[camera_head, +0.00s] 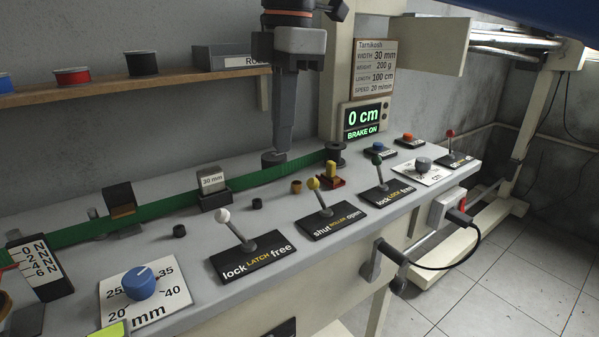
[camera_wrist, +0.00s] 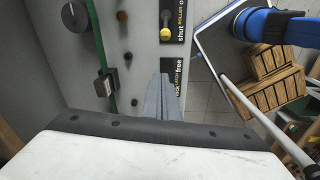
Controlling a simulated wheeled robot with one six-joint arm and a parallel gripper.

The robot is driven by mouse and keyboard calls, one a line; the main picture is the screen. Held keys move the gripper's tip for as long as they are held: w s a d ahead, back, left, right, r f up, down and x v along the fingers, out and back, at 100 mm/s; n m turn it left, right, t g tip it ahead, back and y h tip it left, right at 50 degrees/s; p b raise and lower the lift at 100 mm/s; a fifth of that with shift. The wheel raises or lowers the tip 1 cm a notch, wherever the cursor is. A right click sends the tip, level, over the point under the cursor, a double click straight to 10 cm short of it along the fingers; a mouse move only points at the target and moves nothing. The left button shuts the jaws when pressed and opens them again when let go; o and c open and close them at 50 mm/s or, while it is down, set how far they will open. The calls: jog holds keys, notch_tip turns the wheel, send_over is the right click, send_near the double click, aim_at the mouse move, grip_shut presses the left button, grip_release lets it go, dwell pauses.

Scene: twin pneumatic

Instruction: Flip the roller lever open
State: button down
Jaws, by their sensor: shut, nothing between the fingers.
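The roller lever (camera_head: 319,196) has a yellow ball knob and stands on a black plate marked "shut ROLLER open". Its knob leans left, toward the "shut" side. In the wrist view the yellow knob (camera_wrist: 166,33) is at the top, beside the "shut" word. My gripper (camera_head: 284,152) points down above the bench, behind and left of the roller lever, apart from it. Its long grey fingers are shut and empty. In the wrist view the fingertips (camera_wrist: 164,76) lie below the yellow knob and overlap the latch plate, whose lever is hidden.
The white-knobbed latch lever (camera_head: 237,231) stands left of the roller lever and the green-knobbed lock lever (camera_head: 379,173) stands right. Yellow-and-red part (camera_head: 330,174) sits just behind it. A green strip (camera_head: 245,181) runs along the bench. A display (camera_head: 366,121) reads "0 cm, BRAKE ON".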

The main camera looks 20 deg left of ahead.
aim_at(318, 193)
notch_tip(318, 193, down, 9)
jog(key=w+d, duration=0.2)
jog(key=shift+w, duration=0.35)
dwell(0.5)
jog(key=shift+w+r, duration=0.1)
